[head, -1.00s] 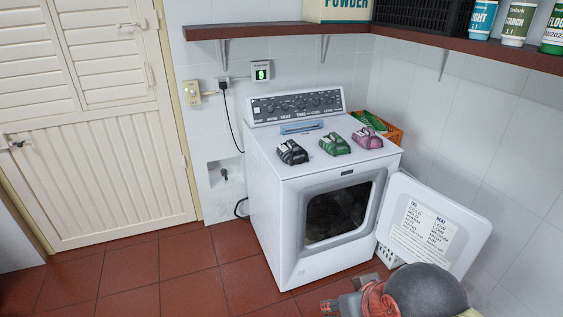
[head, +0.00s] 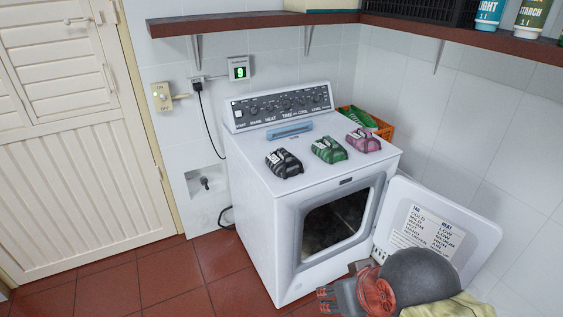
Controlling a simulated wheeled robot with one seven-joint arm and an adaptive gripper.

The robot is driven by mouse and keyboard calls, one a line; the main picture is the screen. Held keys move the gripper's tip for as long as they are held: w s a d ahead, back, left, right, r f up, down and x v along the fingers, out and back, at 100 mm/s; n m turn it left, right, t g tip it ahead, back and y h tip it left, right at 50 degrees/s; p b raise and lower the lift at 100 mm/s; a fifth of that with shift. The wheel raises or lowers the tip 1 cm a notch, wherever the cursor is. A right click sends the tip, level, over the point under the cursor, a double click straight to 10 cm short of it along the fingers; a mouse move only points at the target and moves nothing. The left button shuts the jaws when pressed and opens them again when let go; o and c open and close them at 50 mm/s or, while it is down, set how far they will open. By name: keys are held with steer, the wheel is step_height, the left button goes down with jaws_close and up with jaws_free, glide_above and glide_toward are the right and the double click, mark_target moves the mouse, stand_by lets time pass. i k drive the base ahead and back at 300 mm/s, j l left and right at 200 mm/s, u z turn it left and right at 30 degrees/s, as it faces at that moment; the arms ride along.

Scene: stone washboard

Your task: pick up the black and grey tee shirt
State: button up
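The black and grey tee shirt (head: 284,163) lies folded in a small bundle on top of the white dryer (head: 262,205), at the left of a row of three. A green folded bundle (head: 329,150) lies beside it, and a pink one (head: 362,141) lies further right. Nothing covers the black and grey one. My gripper (head: 326,300) is low in the head view, in front of the dryer and well apart from the tee shirt. It is small and partly cut by the frame's lower edge, so its finger opening is unclear.
The dryer's door (head: 436,222) hangs open to the right, close to my arm. A blue flat item (head: 289,131) lies behind the bundles. An orange basket (head: 383,128) is at the dryer's back right. A brown shelf (head: 250,24) runs above. Red tiled floor (head: 200,262) is free at left.

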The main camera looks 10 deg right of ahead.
mark_target(284, 164)
steer(key=i+l, duration=0.25)
steer(key=l, duration=0.2)
steer(key=i+l, duration=0.55)
steer(key=l, duration=0.3)
steer(key=i+l, duration=0.55)
steer(key=l, duration=0.3)
steer(key=u, duration=0.05)
